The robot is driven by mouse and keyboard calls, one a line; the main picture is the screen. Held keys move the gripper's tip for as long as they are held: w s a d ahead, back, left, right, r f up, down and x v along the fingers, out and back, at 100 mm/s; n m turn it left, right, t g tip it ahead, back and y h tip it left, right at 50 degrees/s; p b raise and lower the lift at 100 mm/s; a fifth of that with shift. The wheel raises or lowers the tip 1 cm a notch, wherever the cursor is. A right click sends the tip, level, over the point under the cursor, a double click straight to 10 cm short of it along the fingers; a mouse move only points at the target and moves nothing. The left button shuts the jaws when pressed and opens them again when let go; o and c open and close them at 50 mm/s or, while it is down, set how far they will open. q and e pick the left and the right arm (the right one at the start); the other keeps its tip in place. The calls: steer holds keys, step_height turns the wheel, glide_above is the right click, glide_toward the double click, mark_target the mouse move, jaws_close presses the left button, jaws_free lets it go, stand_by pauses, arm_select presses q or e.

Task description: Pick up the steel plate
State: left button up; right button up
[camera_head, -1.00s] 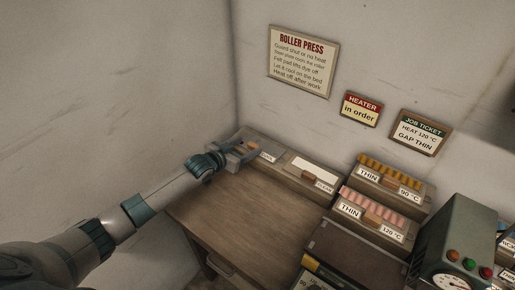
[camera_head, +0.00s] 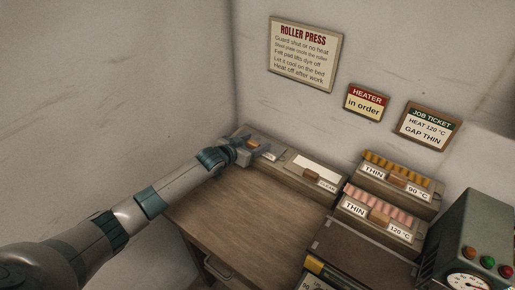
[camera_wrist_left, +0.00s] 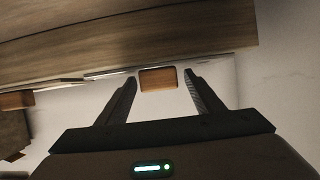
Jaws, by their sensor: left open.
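The steel plate seems to be the flat grey piece at the back left of the bench, mostly hidden by my gripper; its small wooden handle (camera_head: 253,146) shows there. My left gripper (camera_head: 262,152) is over this spot, with its jaws open. In the left wrist view the wooden handle (camera_wrist_left: 158,78) lies between the two open fingertips, apart from both. A thin grey edge (camera_wrist_left: 110,71), probably the plate's, runs behind the handle. My right gripper is not in view.
A holder with a white pad (camera_head: 316,171) stands just right of the gripper. Racks of orange rollers (camera_head: 397,168) and pink rollers (camera_head: 380,202) stand further right, near a grey machine (camera_head: 470,225). The wooden bench top (camera_head: 250,205) is clear. Walls close in behind and left.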

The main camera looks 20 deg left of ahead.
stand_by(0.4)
arm_select(q)
steer(key=shift+r, duration=0.15)
steer(key=c, duration=1.5)
step_height(320, 180, up, 10)
steer(key=shift+b, duration=1.25)
steer(key=shift+s+d+r+n+t+y+b, duration=0.3)
steer(key=shift+s+r+n+y, duration=0.4)
steer(key=shift+s+r, duration=2.25)
steer(key=shift+s+d+r+n+g+y+b, duration=0.15)
steer(key=shift+s+d+r+n+y, duration=0.45)
steer(key=shift+s+r, duration=2.4)
steer(key=shift+s+d+r+n+t+y+b, duration=0.2)
steer(key=shift+s+r+n+y, duration=0.65)
steer(key=shift+s+r, duration=2.1)
